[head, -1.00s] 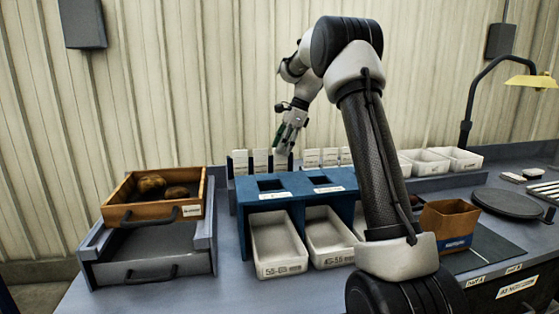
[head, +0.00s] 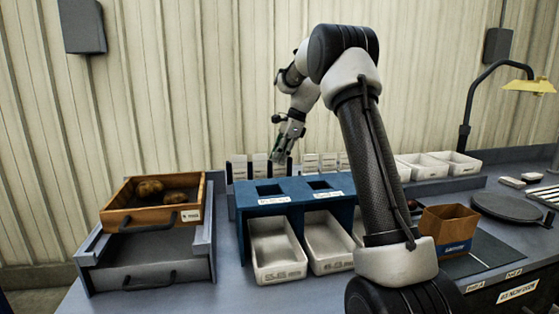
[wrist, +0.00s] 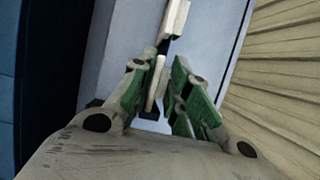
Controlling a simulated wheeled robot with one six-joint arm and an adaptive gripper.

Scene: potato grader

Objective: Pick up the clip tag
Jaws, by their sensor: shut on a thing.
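Several white clip tags stand in a row behind the blue stand in the head view, with one at the left end (head: 239,167). My gripper (head: 279,157) is at the third tag from the left in that row, pointing down. In the wrist view my gripper (wrist: 158,97) has its green-padded fingers shut on a pale clip tag (wrist: 154,85), which stands edge-on between them. Another pale tag (wrist: 174,20) is just beyond it. The lower part of the held tag is partly hidden by the fingers.
The blue stand (head: 295,187) with white bins (head: 277,271) is in front of the tag row. A wooden tray (head: 124,222) with potatoes is at the left. A brown carton (head: 449,222) and a lamp (head: 530,84) are at the right. The corrugated wall is close behind.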

